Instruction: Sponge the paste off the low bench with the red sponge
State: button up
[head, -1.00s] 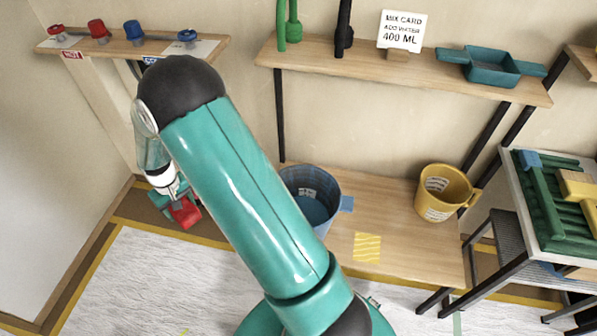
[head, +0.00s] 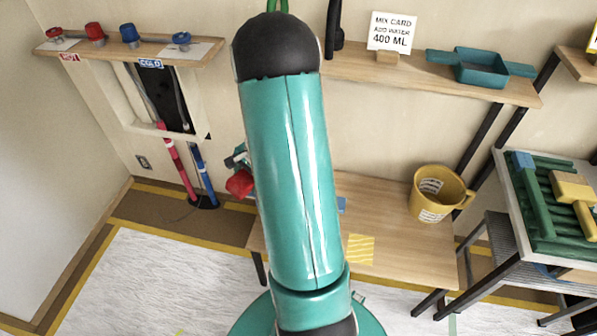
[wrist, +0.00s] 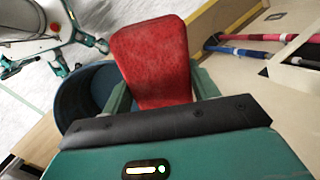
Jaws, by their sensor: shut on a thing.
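The red sponge (head: 240,183) shows just left of my arm in the head view. It fills the upper middle of the wrist view (wrist: 152,62). My gripper (wrist: 150,98) is shut on the sponge, which sits between its two teal fingers. In the head view most of the gripper is hidden behind my arm. The low bench (head: 400,247) is a wooden top right of my arm. A yellow hatched patch (head: 360,249) lies on it, seemingly the paste. The sponge appears held above the bench's left end, apart from the patch.
A blue bucket (wrist: 88,97) is beside the sponge in the wrist view. A shelf (head: 400,77) with a card and a teal tray runs above. Red and blue pipes (head: 204,170) stand left.

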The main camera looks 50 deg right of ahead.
jog(key=s+d+r+m+t+h, duration=0.1)
jog(key=s+d+m+t+h, duration=0.2)
jog(key=s+d+m, duration=0.8)
notch_tip(320, 180, down, 22)
jog(key=s+n, duration=0.1)
jog(key=n, duration=0.1)
jog(key=shift+a+r, duration=0.15)
jog(key=shift+a, duration=0.25)
dwell(0.4)
jog(key=shift+s+a, duration=0.1)
dwell(0.8)
jog(key=a, duration=0.2)
jog(key=shift+a+r, duration=0.15)
jog(key=shift+a, duration=0.2)
dwell(1.5)
jog(key=shift+d, duration=0.1)
